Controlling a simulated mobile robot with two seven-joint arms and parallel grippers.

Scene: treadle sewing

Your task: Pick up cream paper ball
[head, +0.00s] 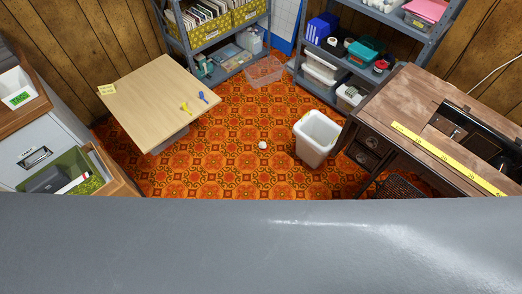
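A small cream paper ball (262,145) lies on the orange patterned carpet in the middle of the room. It is a little left of a white waste bin (317,136) and apart from it. Neither of my grippers shows in the head view. A large grey surface fills the lower part of the picture and hides the floor nearest to me.
A light wooden table (155,90) stands at left, a sewing table (440,125) at right. Shelves (225,50) line the back, with a wire basket (265,71) on the floor before them. The carpet (225,170) around the ball is clear.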

